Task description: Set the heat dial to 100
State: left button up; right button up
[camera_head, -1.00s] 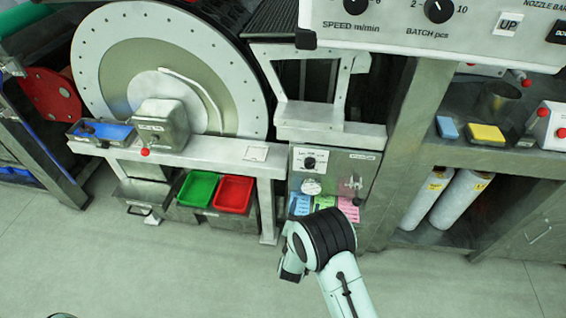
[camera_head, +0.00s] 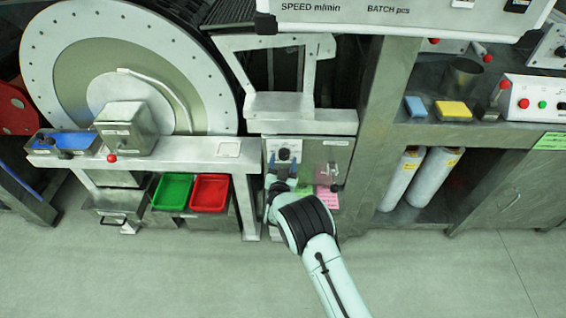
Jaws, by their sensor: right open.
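A small black dial (camera_head: 284,154) sits on a white plate on the metal control box (camera_head: 311,151) below the white frame. It is the likely heat dial; its scale and setting are too small to read. My right gripper (camera_head: 281,175) is in front of this box, just below the dial in the picture. Its jaws are open, and the fingers are small and partly hidden by my own wrist. I cannot tell whether they touch the dial. My left gripper is not in view.
A pink card (camera_head: 327,198) hangs low on the box beside my wrist. Green (camera_head: 173,191) and red (camera_head: 210,192) trays stand to the left, under the large drum (camera_head: 60,70). Two white cylinders (camera_head: 432,178) stand right. The floor in front is clear.

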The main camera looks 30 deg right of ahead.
jog(key=shift+w+d, duration=0.15)
jog(key=shift+w, duration=0.05)
jog(key=c, duration=1.1)
jog(key=shift+o, duration=0.2)
